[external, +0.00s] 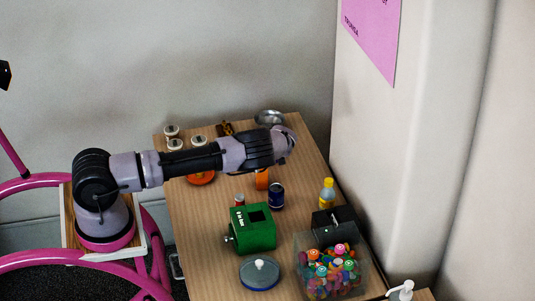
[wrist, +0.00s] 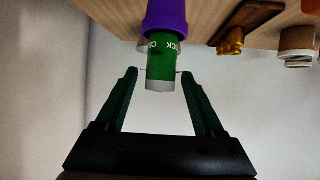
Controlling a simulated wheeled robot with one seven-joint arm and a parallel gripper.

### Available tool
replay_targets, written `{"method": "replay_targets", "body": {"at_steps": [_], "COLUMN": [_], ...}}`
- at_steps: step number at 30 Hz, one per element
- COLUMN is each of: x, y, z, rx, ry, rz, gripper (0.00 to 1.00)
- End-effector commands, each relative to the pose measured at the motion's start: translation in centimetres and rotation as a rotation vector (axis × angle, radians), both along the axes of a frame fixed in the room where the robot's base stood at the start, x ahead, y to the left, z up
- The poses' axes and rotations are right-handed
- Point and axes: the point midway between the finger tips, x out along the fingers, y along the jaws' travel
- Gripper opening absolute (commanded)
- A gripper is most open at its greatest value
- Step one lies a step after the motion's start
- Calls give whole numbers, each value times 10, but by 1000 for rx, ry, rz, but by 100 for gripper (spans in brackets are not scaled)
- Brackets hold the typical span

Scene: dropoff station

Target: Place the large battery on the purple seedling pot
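In the wrist view, which sees the table along its top edge, a green battery with white lettering and a pale end (wrist: 162,68) is between the fingers of my gripper (wrist: 160,72). The fingers are apart, with narrow gaps beside the battery; thin dark lines cross these gaps at the tips. Whether they grip it is unclear. In the external view my gripper (external: 290,143) hides both.
The wooden table (external: 195,228) holds a metal bowl (external: 269,117), several white-topped jars (external: 171,132), an orange bowl (external: 201,178) and a dark can (external: 277,196). A green box (external: 252,232) and a clear bin of colourful items (external: 331,277) stand nearer the front.

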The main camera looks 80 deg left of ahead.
Motion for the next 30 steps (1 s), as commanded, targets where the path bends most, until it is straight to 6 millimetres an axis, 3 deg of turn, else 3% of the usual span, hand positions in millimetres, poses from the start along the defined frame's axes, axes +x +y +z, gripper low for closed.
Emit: {"method": "replay_targets", "body": {"at_steps": [10,24,30], "x": [0,-14,-17], "y": [-6,-86,-102], "z": [6,50,59], "rx": [0,0,0], "ry": [1,-1,0], "rz": [-2,-2,0], "gripper": [70,70,70]}}
